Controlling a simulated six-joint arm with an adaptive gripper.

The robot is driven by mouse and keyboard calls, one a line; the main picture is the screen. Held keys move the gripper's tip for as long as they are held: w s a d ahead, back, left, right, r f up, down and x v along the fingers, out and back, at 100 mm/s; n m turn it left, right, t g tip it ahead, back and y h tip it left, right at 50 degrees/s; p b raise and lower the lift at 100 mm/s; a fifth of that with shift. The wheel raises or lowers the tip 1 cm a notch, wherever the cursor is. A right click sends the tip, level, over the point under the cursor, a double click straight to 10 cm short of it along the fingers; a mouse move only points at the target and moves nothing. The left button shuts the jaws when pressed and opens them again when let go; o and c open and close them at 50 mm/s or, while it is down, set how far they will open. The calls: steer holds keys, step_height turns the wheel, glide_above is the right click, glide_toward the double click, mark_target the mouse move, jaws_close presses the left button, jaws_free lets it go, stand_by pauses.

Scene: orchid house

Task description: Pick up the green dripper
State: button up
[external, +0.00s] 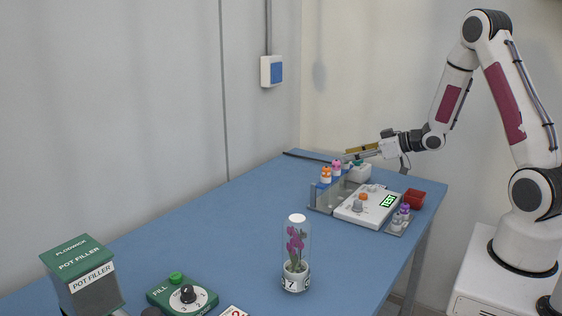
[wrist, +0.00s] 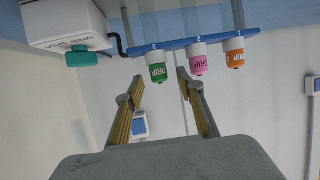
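The green dripper (wrist: 157,66) hangs from the blue rack (wrist: 185,45) in the wrist view, beside the pink dripper (wrist: 200,58) and the orange dripper (wrist: 235,52). My gripper (wrist: 160,79) is open and empty, its two fingers spread. The green dripper lies just beyond the gap between the fingertips, with no clear contact. In the external view my gripper (external: 352,153) is at the rack's far end, past the orange dripper (external: 326,175) and pink dripper (external: 337,166). I cannot make out the green dripper there.
A white box with a teal knob (wrist: 83,56) stands close to the green dripper. A white device with a green display (external: 388,201), a red tray (external: 414,198) and purple-capped bottles (external: 403,212) are near the rack. A glass-covered orchid (external: 296,250) stands in front. The table's middle is clear.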

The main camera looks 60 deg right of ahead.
steer(key=shift+x, duration=1.2)
steer(key=c, duration=0.9)
